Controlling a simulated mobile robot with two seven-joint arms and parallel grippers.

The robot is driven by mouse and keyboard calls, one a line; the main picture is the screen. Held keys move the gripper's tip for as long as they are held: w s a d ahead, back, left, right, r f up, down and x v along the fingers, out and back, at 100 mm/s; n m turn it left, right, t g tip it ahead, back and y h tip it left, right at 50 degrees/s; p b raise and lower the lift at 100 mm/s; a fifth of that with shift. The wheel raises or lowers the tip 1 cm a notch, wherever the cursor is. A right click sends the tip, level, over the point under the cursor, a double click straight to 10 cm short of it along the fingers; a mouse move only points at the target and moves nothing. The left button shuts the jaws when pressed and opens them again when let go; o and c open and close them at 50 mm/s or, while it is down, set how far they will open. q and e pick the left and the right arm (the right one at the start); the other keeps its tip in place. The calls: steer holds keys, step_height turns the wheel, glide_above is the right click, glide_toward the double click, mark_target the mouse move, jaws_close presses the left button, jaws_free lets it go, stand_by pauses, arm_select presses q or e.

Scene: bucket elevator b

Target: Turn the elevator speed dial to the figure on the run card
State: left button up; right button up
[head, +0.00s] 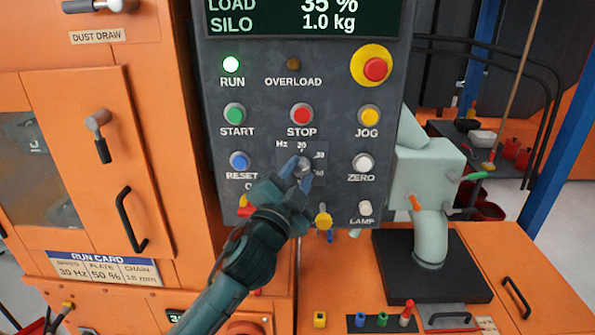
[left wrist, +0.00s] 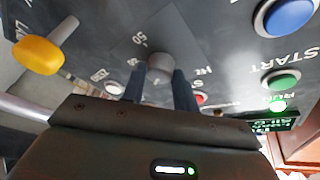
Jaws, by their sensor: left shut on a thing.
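The speed dial is a small grey knob (head: 304,166) on the dark control panel (head: 262,150), marked Hz, with figures around it, 20 at the top. My left gripper (head: 295,172) is shut on this knob, its blue fingers on either side. In the left wrist view the knob (left wrist: 159,65) sits between the two fingertips (left wrist: 160,80). The fingers hide part of the scale, and I cannot tell which figure the dial points to. The run card (head: 100,268) on the orange cabinet at lower left reads 30 Hz, 50 % and a chain figure in mm. My right gripper is not in view.
The green RUN lamp (head: 231,65) is lit. The display (head: 300,16) reads load 35 %, silo 1.0 kg. START (head: 234,114), STOP (head: 301,114), RESET (head: 239,160) and ZERO (head: 363,162) buttons surround the dial closely. A red emergency button (head: 375,68) is at upper right.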

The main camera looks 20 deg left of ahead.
arm_select(q)
steer(key=o, duration=1)
steer(key=shift+c, duration=0.2)
steer(key=s+f+b, duration=0.2)
steer(key=s+b, duration=0.1)
steer(key=s, duration=0.9)
steer(key=shift+s+a+f, duration=0.25)
steer(key=shift+s+a, duration=0.15)
